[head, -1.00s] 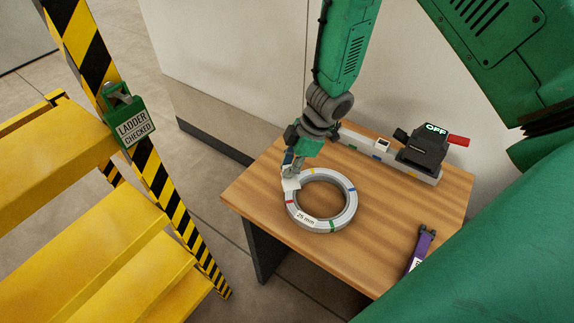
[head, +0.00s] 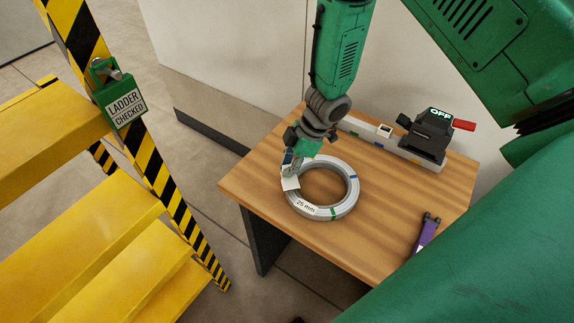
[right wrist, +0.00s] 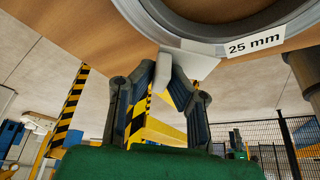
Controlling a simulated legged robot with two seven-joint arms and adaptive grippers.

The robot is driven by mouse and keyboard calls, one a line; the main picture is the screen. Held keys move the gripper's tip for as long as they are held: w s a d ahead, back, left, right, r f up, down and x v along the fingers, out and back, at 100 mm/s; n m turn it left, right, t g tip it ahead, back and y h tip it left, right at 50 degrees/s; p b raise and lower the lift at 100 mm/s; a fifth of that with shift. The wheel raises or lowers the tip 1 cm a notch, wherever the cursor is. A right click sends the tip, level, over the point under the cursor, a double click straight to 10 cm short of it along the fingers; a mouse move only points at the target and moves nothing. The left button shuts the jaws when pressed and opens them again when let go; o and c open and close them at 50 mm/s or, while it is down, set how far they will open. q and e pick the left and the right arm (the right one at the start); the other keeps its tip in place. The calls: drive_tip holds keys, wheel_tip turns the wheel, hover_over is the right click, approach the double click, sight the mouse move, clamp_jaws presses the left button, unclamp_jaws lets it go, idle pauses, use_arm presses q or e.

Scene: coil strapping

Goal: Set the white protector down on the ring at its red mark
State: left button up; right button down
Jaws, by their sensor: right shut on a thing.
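The grey ring (head: 347,201) lies flat on the wooden table, with a "25 mm" label and green and blue marks showing. Its red mark does not show now. My right gripper (head: 289,168) is shut on the white protector (head: 290,184) at the ring's left edge. In the right wrist view the fingers (right wrist: 165,72) pinch the protector (right wrist: 196,63), which lies against or very close to the ring's edge (right wrist: 205,46), left of the label. I cannot tell whether it touches the ring. My left gripper is not in view.
A grey rail with a black device (head: 428,137) reading OFF and a red handle stands at the table's back. A purple-handled tool (head: 426,232) lies at the right. A yellow ladder (head: 105,208) stands left of the table (head: 385,247). The table's front middle is clear.

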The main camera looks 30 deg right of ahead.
drive_tip(key=shift+s+p, duration=0.1)
drive_tip(key=shift+p, duration=0.35)
idle(0.7)
drive_tip(key=shift+f, duration=0.2)
idle(0.5)
drive_tip(key=shift+f+b, duration=0.6)
drive_tip(key=shift+f, duration=0.55)
drive_tip(key=c, duration=1.5)
unclamp_jaws()
drive_tip(key=shift+r, duration=0.1)
